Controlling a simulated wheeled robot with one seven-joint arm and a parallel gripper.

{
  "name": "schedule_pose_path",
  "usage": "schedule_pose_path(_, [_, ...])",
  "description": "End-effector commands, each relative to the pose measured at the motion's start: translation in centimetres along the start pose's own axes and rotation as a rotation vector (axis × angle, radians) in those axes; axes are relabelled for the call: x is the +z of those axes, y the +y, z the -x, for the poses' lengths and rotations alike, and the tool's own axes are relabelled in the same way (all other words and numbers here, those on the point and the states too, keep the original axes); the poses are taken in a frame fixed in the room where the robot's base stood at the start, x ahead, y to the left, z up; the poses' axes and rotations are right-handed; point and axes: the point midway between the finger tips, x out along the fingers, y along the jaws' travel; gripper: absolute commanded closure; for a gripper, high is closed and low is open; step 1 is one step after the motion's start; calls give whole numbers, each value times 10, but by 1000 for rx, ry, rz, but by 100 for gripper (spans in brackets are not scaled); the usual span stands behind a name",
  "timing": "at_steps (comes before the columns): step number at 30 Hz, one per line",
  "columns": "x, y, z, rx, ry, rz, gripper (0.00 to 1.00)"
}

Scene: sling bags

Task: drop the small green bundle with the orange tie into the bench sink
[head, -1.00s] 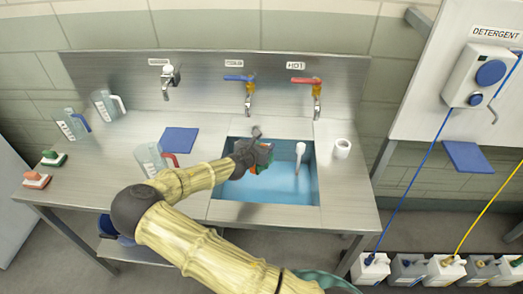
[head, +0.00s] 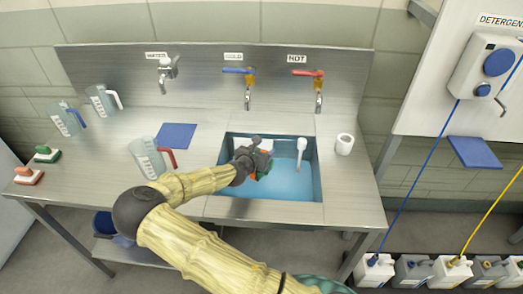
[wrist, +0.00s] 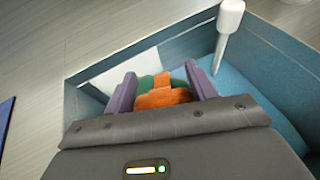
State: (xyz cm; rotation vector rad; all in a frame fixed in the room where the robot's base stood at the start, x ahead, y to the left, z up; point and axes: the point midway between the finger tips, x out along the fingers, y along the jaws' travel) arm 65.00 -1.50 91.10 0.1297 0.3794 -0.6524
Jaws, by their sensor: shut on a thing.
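The bench sink (head: 290,186) is a rectangular basin with a blue bottom, set in the steel bench. My gripper (head: 262,168) is over the left part of the sink opening. In the wrist view my gripper (wrist: 162,84) has its two purple-grey fingers shut on the small green bundle with the orange tie (wrist: 160,96). The green shows behind the wide orange band. In the head view the bundle (head: 264,173) is mostly hidden by my gripper. The sink floor and walls show around and below it in the wrist view.
A white-handled tool (head: 302,150) stands in the sink, right of my gripper. A white roll (head: 344,144) sits right of the sink. Cold (head: 247,88) and hot (head: 318,90) taps are behind.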

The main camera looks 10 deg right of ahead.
Motion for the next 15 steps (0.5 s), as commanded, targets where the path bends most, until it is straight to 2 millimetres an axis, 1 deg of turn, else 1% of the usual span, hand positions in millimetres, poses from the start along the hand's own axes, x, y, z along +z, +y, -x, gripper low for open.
schedule_pose_path(2, [-3,0,-2,1,-1,-2,72])
schedule_pose_path(10, [-2,0,-1,0,-1,-1,72])
schedule_pose_path(11, [-2,0,-1,0,-1,-1,38])
schedule_pose_path(12, [-2,0,-1,0,-1,-1,30])
schedule_pose_path(14, [-2,0,-1,0,-1,-1,18])
schedule_pose_path(15, [-2,0,-1,0,-1,-1,18])
